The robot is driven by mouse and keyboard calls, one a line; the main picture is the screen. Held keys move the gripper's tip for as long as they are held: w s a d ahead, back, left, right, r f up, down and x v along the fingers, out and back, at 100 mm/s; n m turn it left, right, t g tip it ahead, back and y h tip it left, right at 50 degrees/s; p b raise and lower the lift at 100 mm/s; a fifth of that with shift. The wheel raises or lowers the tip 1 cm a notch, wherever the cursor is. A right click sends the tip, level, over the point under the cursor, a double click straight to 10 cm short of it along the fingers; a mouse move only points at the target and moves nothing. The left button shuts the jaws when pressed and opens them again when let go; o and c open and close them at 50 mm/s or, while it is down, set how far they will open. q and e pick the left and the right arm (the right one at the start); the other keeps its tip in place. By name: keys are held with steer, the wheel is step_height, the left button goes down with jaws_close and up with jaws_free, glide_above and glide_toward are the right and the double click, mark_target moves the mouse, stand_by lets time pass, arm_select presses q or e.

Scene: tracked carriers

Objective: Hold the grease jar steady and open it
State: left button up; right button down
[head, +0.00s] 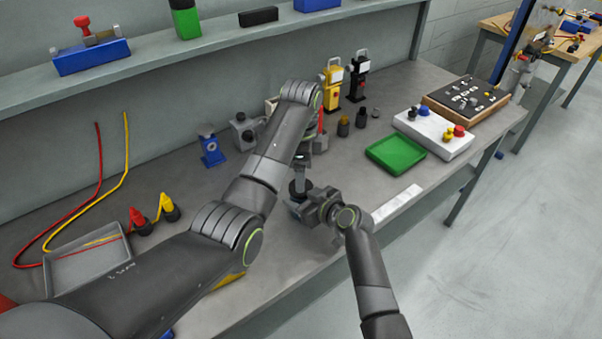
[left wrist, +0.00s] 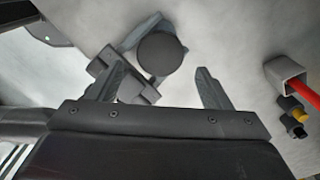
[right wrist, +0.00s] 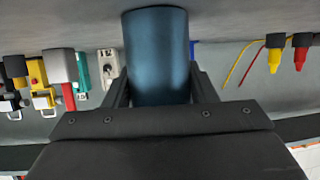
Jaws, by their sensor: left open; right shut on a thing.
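The grease jar is a dark blue cylinder (right wrist: 157,55) between my right gripper's fingers (right wrist: 157,92) in the right wrist view. Its round dark lid (left wrist: 160,54) shows from above in the left wrist view. In the head view the jar's dark top (head: 299,187) is partly hidden by the grippers, near the bench's front. My right gripper (head: 318,208) is shut on the jar from the side. My left gripper (head: 302,170) points down above the lid. Its fingers (left wrist: 160,84) are open and apart from the lid, which lies toward the far side of the gap between them.
A green tray (head: 396,154), a white button box (head: 433,132) and small dark bottles (head: 343,127) stand to the right on the bench. A blue scale (head: 211,150) stands behind my left arm. A grey tray (head: 88,265) lies at left. A white strip (head: 397,203) lies by the front edge.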

mark_target(301, 200)
arm_select(q)
step_height(301, 200, up, 3)
steer(key=m, duration=0.5)
steer(key=shift+m, duration=0.3)
steer(key=shift+f, duration=3.85)
steer(key=c, duration=1)
steer(key=shift+n, duration=1.7)
steer(key=o, duration=1.1)
